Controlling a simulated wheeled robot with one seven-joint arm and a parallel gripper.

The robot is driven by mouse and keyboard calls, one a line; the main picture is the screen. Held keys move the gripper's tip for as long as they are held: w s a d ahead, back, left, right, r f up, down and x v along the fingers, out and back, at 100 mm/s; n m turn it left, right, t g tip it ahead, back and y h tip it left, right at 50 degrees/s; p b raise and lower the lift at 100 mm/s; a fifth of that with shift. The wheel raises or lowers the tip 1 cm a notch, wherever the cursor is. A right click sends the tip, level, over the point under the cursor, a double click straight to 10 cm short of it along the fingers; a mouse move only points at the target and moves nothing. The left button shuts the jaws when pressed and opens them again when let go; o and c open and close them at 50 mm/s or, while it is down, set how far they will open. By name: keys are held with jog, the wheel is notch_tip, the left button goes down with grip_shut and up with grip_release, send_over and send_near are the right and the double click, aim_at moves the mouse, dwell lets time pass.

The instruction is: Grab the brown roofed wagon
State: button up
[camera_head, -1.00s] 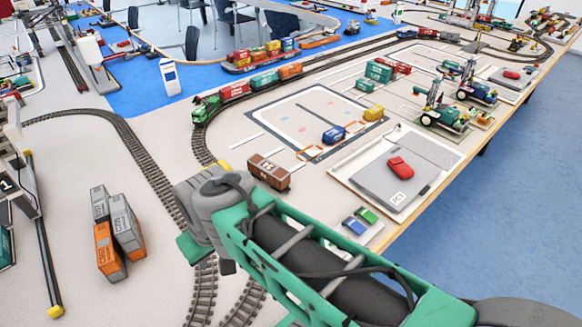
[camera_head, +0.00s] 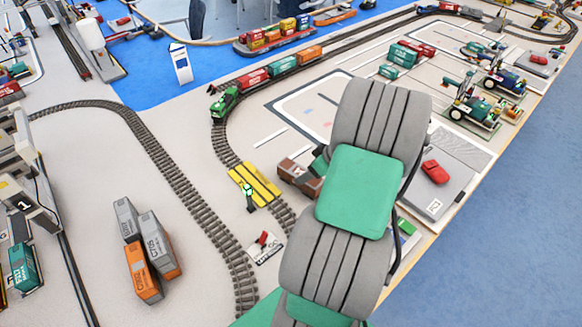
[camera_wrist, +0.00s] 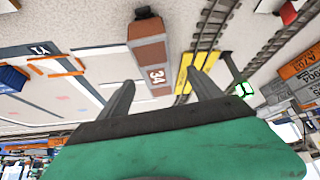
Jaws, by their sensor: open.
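The brown roofed wagon (camera_head: 296,172) stands beside the track in the head view, its right side partly hidden behind my arm. In the wrist view the same wagon (camera_wrist: 149,45) appears with a reddish-brown roof or side, a grey band and a white "34". My gripper (camera_wrist: 163,84) is open in the wrist view, its two dark fingers spread with nothing held between them. The wagon's near end shows in the gap between the fingers, apparently a little beyond the tips. In the head view the fingers are hidden behind my arm.
A yellow crossing (camera_head: 254,184) lies over the curved track just left of the wagon. A green locomotive (camera_head: 224,104) with red and orange wagons stands on the track farther back. Grey and orange containers (camera_head: 147,262) stand at the lower left. A grey pad with a red car (camera_head: 435,172) lies right.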

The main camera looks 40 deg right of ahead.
jog(key=x, duration=0.2)
jog(key=p+x, duration=0.1)
jog(key=x, duration=0.2)
jog(key=p+x, duration=0.1)
jog(key=x, duration=0.1)
jog(key=shift+w+d+f, duration=0.25)
jog(key=shift+w+d, duration=0.05)
grip_shut()
dwell(0.4)
